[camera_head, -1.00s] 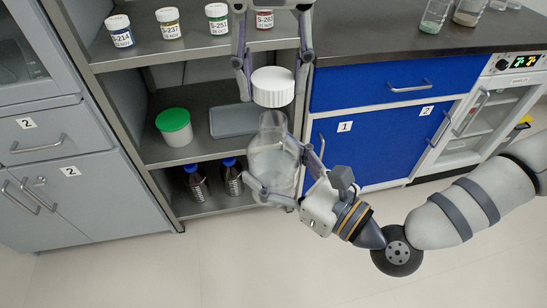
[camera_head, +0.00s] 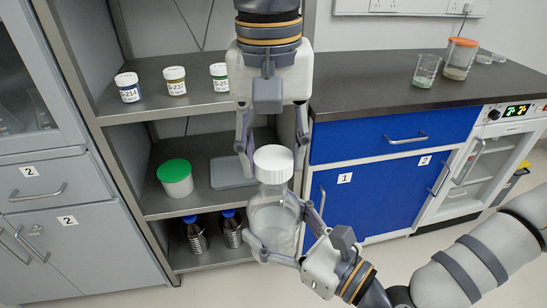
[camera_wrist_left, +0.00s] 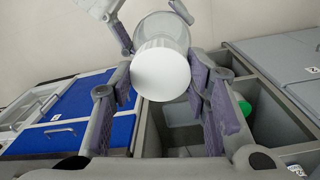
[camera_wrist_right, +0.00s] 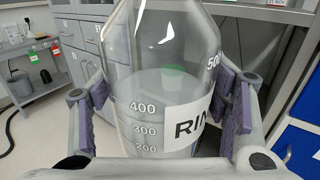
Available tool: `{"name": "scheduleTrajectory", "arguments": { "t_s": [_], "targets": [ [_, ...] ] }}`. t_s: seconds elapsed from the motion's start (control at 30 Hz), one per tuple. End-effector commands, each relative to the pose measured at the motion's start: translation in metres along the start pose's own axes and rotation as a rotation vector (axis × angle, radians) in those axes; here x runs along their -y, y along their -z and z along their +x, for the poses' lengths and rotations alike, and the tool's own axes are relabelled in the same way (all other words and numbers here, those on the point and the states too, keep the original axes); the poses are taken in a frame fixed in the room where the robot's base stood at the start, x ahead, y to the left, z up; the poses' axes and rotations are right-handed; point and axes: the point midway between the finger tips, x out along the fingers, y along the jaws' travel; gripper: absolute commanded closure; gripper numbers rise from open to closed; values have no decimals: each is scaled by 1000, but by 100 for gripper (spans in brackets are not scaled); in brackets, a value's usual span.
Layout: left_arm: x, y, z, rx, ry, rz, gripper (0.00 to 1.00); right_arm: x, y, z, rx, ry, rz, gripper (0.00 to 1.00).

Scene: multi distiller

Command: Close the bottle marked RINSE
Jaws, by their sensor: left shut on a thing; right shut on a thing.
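The clear glass RINSE bottle (camera_head: 270,222) stands upright in mid-air in front of the shelf. Its label, reading "RIN" as far as it shows, faces the right wrist view (camera_wrist_right: 188,126). My right gripper (camera_head: 282,228) is shut around the bottle's body. The white ribbed cap (camera_head: 273,164) sits at the bottle's mouth, covering the neck. My left gripper (camera_head: 274,168) comes from above and is shut on the cap. In the left wrist view the cap (camera_wrist_left: 160,74) is between the fingers, with the bottle (camera_wrist_left: 163,28) beyond. Whether the thread is engaged cannot be seen.
A metal shelf (camera_head: 155,205) behind holds labelled jars (camera_head: 175,82), a green-lidded tub (camera_head: 175,178), a grey tray (camera_head: 230,172) and dark bottles (camera_head: 195,235). Blue cabinets (camera_head: 375,195) stand at right under a dark counter (camera_head: 400,98) with beakers.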

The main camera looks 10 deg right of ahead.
Motion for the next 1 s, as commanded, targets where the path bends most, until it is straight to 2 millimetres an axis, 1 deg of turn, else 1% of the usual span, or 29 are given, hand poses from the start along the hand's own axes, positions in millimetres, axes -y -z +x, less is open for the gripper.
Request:
{"name": "scheduleTrajectory", "arguments": {
  "t_s": [0.03, 0.4, 1.0],
  "targets": [
    [0, 0, 0, -1, 1, 0, 68, 0, -2, 0, 6, 0, -1, 88],
    [0, -1, 18, 0, 0, 1, 68, 0, -2, 0, 6, 0, -1, 88],
    [0, -1, 20, 0, 1, 1, 68, 0, -2, 0, 6, 0, -1, 88]
  ]
}}
